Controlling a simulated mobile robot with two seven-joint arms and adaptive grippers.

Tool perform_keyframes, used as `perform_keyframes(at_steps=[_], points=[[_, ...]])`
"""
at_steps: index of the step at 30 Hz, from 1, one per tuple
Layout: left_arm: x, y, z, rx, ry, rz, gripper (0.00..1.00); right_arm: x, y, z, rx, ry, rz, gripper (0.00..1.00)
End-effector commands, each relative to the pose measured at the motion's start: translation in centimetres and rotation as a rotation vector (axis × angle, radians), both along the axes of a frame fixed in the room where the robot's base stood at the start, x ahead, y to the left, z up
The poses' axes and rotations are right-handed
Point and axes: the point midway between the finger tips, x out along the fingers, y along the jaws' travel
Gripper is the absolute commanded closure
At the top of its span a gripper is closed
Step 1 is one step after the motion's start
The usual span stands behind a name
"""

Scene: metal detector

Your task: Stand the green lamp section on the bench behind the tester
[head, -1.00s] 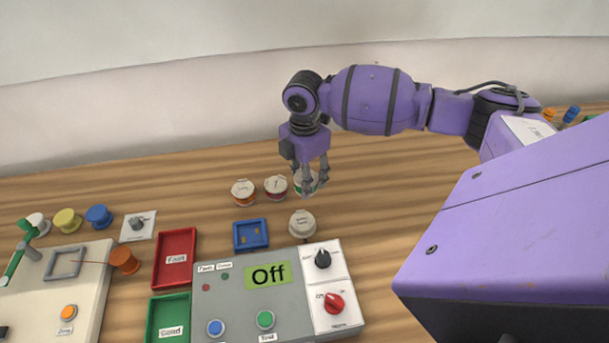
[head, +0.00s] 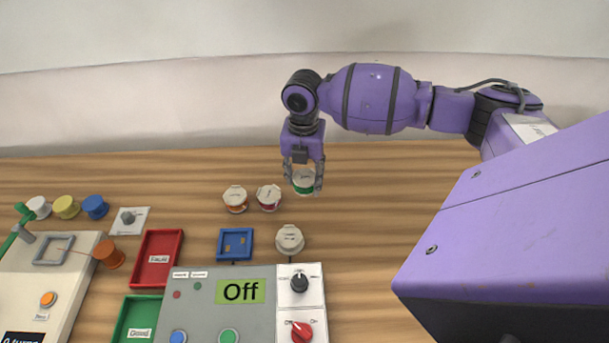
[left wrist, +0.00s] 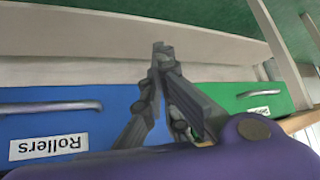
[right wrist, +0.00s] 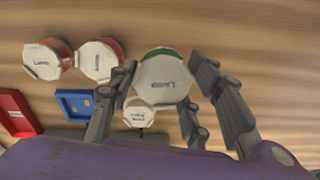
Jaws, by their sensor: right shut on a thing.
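The green lamp section (head: 304,182), a short drum with a white top and green side, is between the fingers of my right gripper (head: 304,178). The gripper points down and is shut on it. In the right wrist view the section (right wrist: 163,80) sits between both fingertips and looks larger than its neighbours, so it appears raised off the bench; the gap is hard to judge. The grey tester (head: 225,296), its display reading "Off", stands nearer me. My left gripper (left wrist: 160,52) shows only in its wrist view, its fingertips together and empty, before blue and green drawers.
Orange (head: 235,199) and red (head: 268,197) lamp sections stand left of the held one. A white-topped piece (head: 290,239) and a blue tray (head: 235,243) lie behind the tester. Red (head: 158,260) and green (head: 137,318) trays are left. The bench to the right is clear.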

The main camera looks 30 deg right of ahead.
Motion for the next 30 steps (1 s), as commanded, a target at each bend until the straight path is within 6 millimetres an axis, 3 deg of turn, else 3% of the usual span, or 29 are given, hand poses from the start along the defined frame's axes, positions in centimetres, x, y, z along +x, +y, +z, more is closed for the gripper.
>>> perform_keyframes(at_steps=[8,16,30], points=[[-0.5,0.8,-0.8,0.012,0.011,0.004,1.00,-0.1,0.0,-1.1,0.001,0.003,0.021,0.76],[-1.0,1.0,-2.1,0.018,0.016,0.005,1.00,-0.1,0.1,-3.5,0.001,0.003,0.021,0.76],[-0.2,0.8,-1.6,0.016,0.003,0.006,1.00,0.0,0.0,-5.0,0.001,-0.001,0.019,0.76]])
